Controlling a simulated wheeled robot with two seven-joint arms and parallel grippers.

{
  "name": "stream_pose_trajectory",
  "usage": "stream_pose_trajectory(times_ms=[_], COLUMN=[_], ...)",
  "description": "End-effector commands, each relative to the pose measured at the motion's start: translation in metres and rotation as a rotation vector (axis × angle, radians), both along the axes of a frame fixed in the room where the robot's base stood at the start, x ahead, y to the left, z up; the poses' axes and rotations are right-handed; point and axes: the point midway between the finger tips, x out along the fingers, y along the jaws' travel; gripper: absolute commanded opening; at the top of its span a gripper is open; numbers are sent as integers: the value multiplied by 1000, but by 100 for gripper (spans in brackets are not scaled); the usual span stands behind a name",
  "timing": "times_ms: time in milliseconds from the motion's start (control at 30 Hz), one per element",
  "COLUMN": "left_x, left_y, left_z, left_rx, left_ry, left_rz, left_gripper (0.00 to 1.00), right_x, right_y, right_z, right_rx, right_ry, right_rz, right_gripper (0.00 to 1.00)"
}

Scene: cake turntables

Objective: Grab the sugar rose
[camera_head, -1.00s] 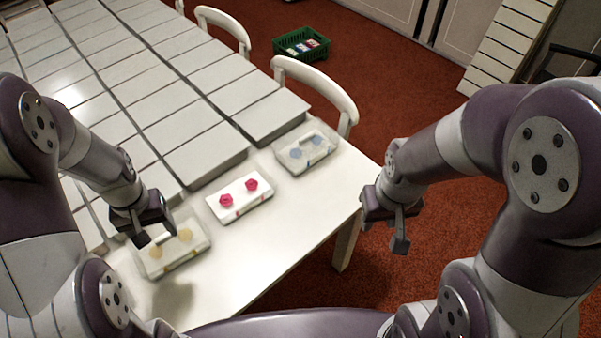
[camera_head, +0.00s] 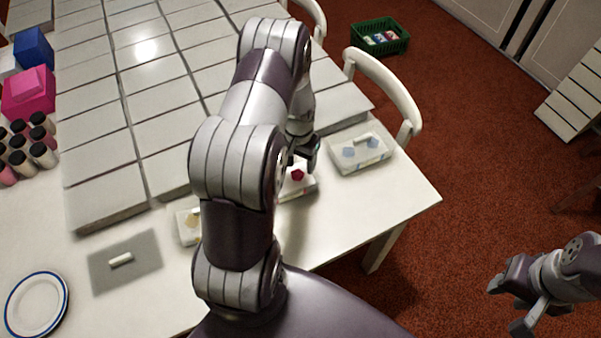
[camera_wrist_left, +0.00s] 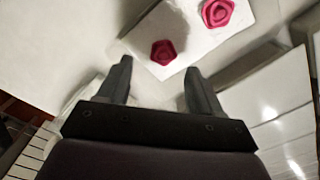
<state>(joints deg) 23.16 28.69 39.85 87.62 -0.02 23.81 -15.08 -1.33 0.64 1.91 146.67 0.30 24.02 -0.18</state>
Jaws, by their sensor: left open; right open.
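One crimson sugar rose (camera_head: 298,174) shows on the middle white tray (camera_head: 303,190) in the head view; my left arm covers the rest. In the left wrist view two crimson roses sit on the white tray: one (camera_wrist_left: 163,52) just beyond my fingertips, between their lines, the other (camera_wrist_left: 217,12) further up and right. My left gripper (camera_wrist_left: 158,74) is open and empty. In the head view it (camera_head: 306,152) hangs over or beside the middle tray; its height is unclear. My right gripper (camera_head: 512,303) is open and empty, off the table at lower right.
A tray with blue roses (camera_head: 360,152) stands to the right, and one with pale yellow pieces (camera_head: 187,228) is partly behind my arm. Grey-white boxes (camera_head: 115,195) cover the table's back. A plate (camera_head: 37,305) and a grey mat (camera_head: 140,272) lie at left. Chairs (camera_head: 385,85) line the far side.

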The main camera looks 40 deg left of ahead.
Motion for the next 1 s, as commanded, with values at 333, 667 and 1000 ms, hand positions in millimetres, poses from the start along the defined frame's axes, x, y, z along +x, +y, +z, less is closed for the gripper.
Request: stream_pose_trajectory(times_ms=[333,667,1000], left_x=[0,0,0], left_y=[4,4,4], left_z=[-50,-50,-48], left_rx=[0,0,0], left_ry=[1,0,0], left_rz=[1,1,1], left_gripper=[65,16,6], right_x=[0,0,0], right_y=[0,0,0], right_z=[10,10,9], right_rx=[0,0,0], right_ry=[0,0,0], right_rz=[0,0,0], right_gripper=[43,43,43])
